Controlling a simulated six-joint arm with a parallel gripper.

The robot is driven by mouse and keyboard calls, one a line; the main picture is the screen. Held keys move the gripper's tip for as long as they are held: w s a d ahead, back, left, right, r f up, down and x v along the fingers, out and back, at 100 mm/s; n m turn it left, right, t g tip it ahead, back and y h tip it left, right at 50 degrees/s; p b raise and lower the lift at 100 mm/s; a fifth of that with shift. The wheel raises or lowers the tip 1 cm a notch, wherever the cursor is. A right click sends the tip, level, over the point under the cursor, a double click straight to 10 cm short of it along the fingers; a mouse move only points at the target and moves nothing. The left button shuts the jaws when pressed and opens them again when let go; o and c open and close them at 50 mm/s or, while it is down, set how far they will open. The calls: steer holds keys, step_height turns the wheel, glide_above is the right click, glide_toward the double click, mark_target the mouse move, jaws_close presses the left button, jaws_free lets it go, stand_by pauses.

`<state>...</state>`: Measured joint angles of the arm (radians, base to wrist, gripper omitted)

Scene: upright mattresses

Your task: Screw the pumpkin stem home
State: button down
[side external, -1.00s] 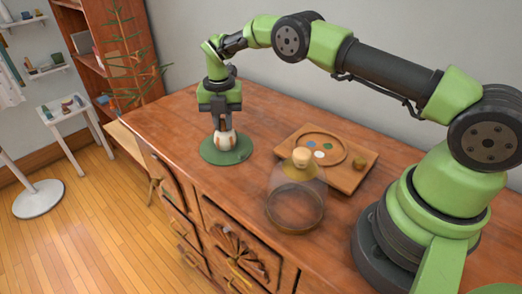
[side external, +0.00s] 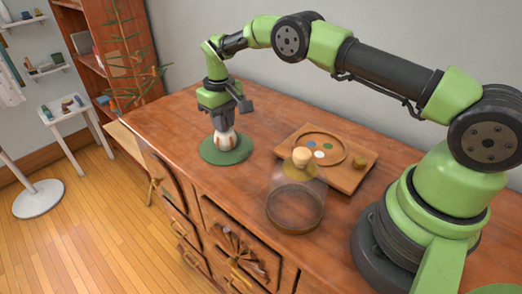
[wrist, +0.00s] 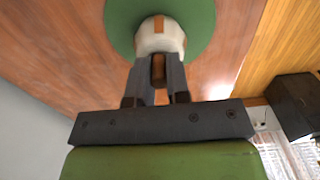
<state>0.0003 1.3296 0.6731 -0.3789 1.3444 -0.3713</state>
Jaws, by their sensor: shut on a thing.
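A small white and orange pumpkin (side external: 224,139) sits on a round green base (side external: 228,155) on the wooden dresser top. The pumpkin also shows at the top of the wrist view (wrist: 160,38), on the green disc. My gripper (side external: 221,124) points down from above the pumpkin. In the wrist view its fingers (wrist: 158,72) are shut on a brown stem (wrist: 158,68) at the pumpkin's top. The stem's lower end is at or very near the pumpkin; I cannot tell how deep it sits. In the side view the fingers hide the stem.
A glass dome (side external: 296,205) with a wooden knob stands to the right, in front of a wooden tray (side external: 350,181) with coloured discs and a small brown lump. The dresser top (side external: 180,120) around the green base is clear. Its front edge lies close by.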

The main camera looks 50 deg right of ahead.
steer(key=m, duration=0.2)
steer(key=shift+m, duration=0.4)
steer(key=c, duration=1.4)
jaws_free()
steer(key=shift+m, duration=0.4)
steer(key=shift+c, duration=0.2)
steer(key=o, duration=0.4)
